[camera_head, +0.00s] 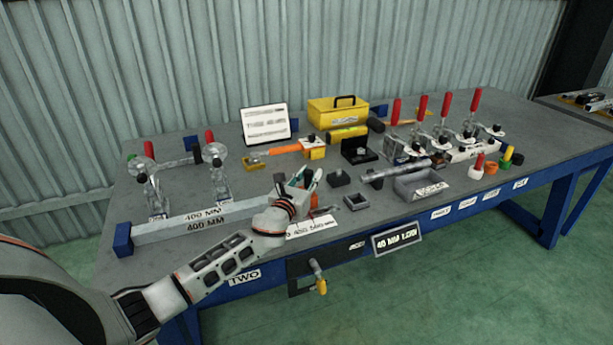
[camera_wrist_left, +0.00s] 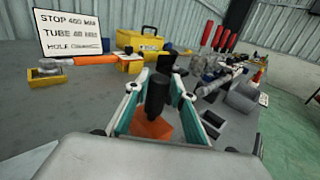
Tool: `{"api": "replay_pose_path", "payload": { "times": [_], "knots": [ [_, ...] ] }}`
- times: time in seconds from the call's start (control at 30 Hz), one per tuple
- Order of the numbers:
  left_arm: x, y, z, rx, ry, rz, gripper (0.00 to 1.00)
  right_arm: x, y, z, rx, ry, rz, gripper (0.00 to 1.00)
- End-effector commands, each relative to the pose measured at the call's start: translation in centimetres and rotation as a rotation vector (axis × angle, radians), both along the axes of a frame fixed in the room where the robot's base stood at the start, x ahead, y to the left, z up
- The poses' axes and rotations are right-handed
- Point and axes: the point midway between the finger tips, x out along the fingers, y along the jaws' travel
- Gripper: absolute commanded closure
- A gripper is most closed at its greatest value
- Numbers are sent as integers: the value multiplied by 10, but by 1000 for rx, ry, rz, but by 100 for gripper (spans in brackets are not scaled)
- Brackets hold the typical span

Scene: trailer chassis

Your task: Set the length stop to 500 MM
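The length stop, an orange block (camera_wrist_left: 150,128) with an upright black knob (camera_wrist_left: 156,97), lies between my left fingers in the left wrist view. In the head view a bit of its orange (camera_head: 314,201) shows beside the fingers. My left gripper (camera_head: 304,180) is at the table's front edge, with its teal fingers (camera_wrist_left: 160,85) apart on either side of the knob. A gap seems to show on both sides; contact is unclear. A white scale (camera_head: 311,227) marked up to 500 MM lies below the gripper, its left part hidden. My right gripper is not in view.
A long bar (camera_head: 195,220) labelled 400 MM lies left of the gripper. A sign (camera_head: 265,125), a yellow toolbox (camera_head: 338,113) and red-handled clamps (camera_head: 420,108) stand behind. A grey tray (camera_head: 422,186) and small dark blocks sit to the right. A yellow-handled valve (camera_head: 319,280) hangs in front.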

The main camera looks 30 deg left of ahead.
Motion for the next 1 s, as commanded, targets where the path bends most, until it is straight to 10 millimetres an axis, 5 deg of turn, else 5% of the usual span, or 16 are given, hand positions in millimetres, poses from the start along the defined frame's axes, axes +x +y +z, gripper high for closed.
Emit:
{"api": "replay_pose_path", "payload": {
  "times": [0.47,1.0],
  "knots": [
    [-5,0,0,1,0,0,63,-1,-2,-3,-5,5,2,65],
    [-98,-9,-1,0,1,-2,63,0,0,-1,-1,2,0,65]
  ]
}}
